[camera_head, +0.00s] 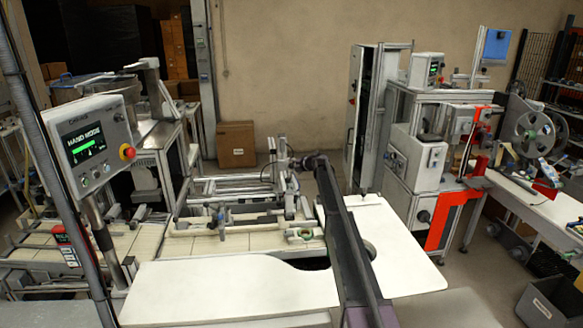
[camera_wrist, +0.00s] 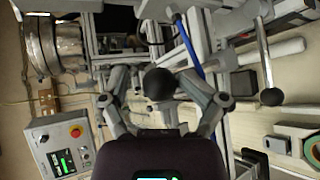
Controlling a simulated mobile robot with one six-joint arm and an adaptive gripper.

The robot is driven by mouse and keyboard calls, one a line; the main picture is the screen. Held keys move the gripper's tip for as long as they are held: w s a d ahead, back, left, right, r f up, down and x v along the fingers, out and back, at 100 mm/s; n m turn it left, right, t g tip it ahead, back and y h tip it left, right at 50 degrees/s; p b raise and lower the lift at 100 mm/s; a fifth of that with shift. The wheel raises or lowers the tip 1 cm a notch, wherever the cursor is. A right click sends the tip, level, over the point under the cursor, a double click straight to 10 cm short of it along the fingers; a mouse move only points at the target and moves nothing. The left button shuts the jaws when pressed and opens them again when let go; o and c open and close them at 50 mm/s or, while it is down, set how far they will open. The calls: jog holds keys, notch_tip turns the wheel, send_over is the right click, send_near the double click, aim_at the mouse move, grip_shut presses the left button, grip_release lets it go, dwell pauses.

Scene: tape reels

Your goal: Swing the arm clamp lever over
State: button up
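In the wrist view a black ball knob (camera_wrist: 160,84) sits between the fingers of my gripper (camera_wrist: 162,78). The fingers are spread, with a visible gap on each side of the knob. The knob is seen nearly end-on, so most of its lever's rod is hidden behind it. A second black knob (camera_wrist: 271,97) on a slim metal rod stands to the right, outside the fingers. I cannot tell which lever is the arm clamp. In the head view my gripper (camera_head: 288,164) is small and dark beside the metal frame; the levers are hard to make out there.
A control panel (camera_head: 90,143) reading HAND MODE stands at left. A white worktop (camera_head: 235,286) lies in front of the frame. A green-ringed roll (camera_head: 303,234) sits near the worktop. A blue cable (camera_wrist: 188,45) runs close to the fingers in the wrist view.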

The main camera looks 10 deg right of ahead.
jog(key=shift+r, duration=0.1)
jog(key=s+d+r+p, duration=0.2)
jog(key=d+r+p, duration=0.6)
jog(key=r+p, duration=0.4)
jog(key=shift+d+r+p, duration=0.35)
jog(key=shift+r+p, duration=0.05)
jog(key=shift+p, duration=0.1)
dwell(1.7)
jog(key=shift+s, duration=0.1)
dwell(0.4)
